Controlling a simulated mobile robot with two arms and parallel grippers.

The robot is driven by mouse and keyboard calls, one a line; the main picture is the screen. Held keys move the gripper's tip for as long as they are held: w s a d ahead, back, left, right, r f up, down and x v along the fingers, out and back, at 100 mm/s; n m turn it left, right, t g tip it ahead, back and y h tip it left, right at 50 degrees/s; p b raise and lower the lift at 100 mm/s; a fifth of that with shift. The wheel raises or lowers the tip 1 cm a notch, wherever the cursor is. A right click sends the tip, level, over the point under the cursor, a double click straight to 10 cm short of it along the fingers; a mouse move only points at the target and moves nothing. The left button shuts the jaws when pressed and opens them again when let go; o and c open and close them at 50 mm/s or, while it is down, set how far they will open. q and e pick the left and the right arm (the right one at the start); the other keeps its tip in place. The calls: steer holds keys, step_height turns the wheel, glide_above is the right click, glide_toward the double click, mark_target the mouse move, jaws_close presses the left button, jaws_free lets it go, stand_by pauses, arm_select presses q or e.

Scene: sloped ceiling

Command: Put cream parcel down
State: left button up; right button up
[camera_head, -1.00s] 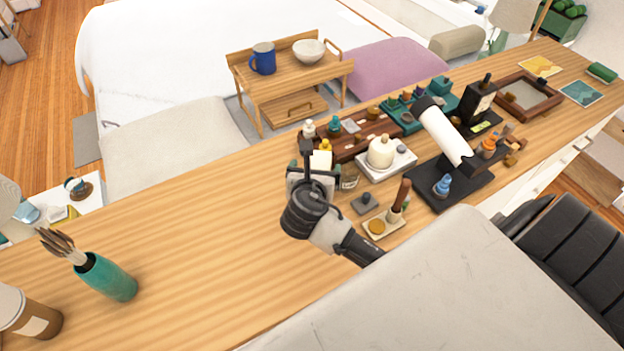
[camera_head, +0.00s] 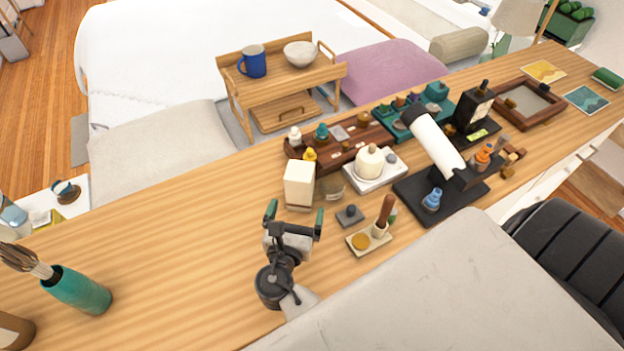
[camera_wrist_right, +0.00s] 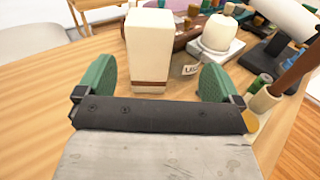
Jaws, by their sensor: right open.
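The cream parcel (camera_head: 299,184) stands upright on the wooden desk (camera_head: 190,240), left of the small glass jar and in front of the dark wooden rack. In the right wrist view the parcel (camera_wrist_right: 149,50) shows a brown band near its base and stands beyond the fingertips. My left gripper is not in view.
A white dish with a cream jar (camera_head: 370,163) stands right of the parcel. A small grey block (camera_head: 349,215) and a tray with a brown-handled tool (camera_head: 369,238) lie nearer. A teal brush vase (camera_head: 80,291) is far left. The desk's left middle is clear.

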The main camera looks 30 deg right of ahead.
mark_target(298, 189)
steer(key=shift+n+t, duration=0.3)
steer(key=shift+t, duration=0.1)
steer(key=w, duration=0.1)
steer(key=w+d, duration=0.2)
steer(key=shift+w+f, duration=0.35)
steer(key=shift+w, duration=0.05)
steer(key=b+x, duration=0.1)
steer(key=x, duration=0.4)
steer(key=shift+w+d, duration=0.2)
steer(key=shift+w, duration=0.2)
steer(key=shift+s+r, duration=0.1)
steer(key=shift+c, duration=1)
steer(key=c, duration=0.7)
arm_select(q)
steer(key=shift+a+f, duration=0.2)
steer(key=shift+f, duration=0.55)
arm_select(e)
steer(key=shift+c, duration=1.4)
